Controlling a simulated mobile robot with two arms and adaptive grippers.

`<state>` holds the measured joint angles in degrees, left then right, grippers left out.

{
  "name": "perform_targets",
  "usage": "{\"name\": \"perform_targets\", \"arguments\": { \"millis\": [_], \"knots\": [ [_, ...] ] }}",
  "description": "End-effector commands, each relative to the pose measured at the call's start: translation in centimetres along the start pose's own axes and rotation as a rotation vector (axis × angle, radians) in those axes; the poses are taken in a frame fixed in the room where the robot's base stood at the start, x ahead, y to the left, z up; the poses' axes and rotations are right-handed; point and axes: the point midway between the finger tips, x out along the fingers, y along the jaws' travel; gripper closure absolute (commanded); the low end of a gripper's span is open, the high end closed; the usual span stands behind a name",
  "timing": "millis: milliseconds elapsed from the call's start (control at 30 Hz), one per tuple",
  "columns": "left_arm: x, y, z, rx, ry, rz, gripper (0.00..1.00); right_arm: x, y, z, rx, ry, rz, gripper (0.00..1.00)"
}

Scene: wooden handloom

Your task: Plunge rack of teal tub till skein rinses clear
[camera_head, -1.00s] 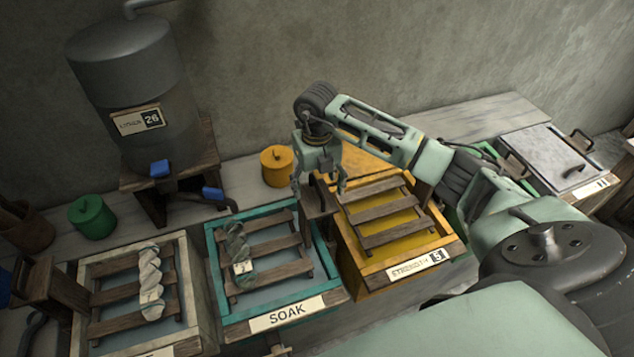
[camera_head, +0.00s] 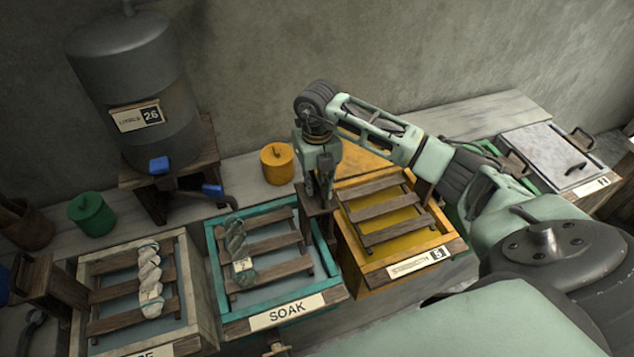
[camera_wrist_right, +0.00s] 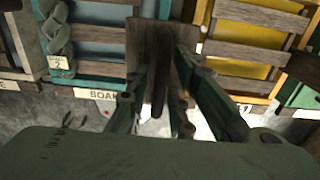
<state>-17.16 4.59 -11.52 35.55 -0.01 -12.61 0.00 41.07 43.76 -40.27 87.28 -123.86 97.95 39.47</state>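The teal tub (camera_head: 215,296), labelled SOAK, stands left of the yellow tub, with bluish water inside. Its slatted wooden rack (camera_head: 275,243) carries a twisted grey-green skein (camera_head: 235,243) with a small pale tag; it also shows in the right wrist view (camera_wrist_right: 56,35). A dark wooden handle piece (camera_head: 313,212) stands at the tub's right edge. My right gripper (camera_head: 321,200) points down with its fingers closed in on this handle, which shows between the fingers in the right wrist view (camera_wrist_right: 158,75). My left gripper is out of view.
A yellow tub (camera_head: 374,281) with a bare rack stands right; a pale tub (camera_head: 199,305) with a whitish skein (camera_head: 150,283) stands left. A grey tank (camera_head: 130,85) reading 26, a yellow pot (camera_head: 277,163) and a green pot (camera_head: 92,215) stand behind. A lidded metal box (camera_head: 560,160) is far right.

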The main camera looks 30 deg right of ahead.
Motion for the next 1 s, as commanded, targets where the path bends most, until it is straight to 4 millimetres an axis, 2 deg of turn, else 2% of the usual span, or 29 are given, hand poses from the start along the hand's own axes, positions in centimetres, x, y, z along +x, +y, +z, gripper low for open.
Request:
{"name": "perform_targets", "arguments": {
  "millis": [33, 200, 433, 1000],
  "knots": [
    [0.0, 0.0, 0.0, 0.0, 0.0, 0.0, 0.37, 0.0, 0.0, 0.0, 0.0, 0.0, 0.0, 0.87],
    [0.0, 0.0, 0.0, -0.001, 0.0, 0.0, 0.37, 0.0, 0.0, 0.0, 0.0, 0.0, 0.0, 1.0],
    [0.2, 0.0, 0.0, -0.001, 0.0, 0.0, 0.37, 0.2, 0.0, 0.0, 0.0, 0.0, 0.0, 1.0],
    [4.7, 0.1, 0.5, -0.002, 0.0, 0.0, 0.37, 6.1, 0.0, -0.1, -0.001, 0.004, 0.0, 1.0]
  ]
}}
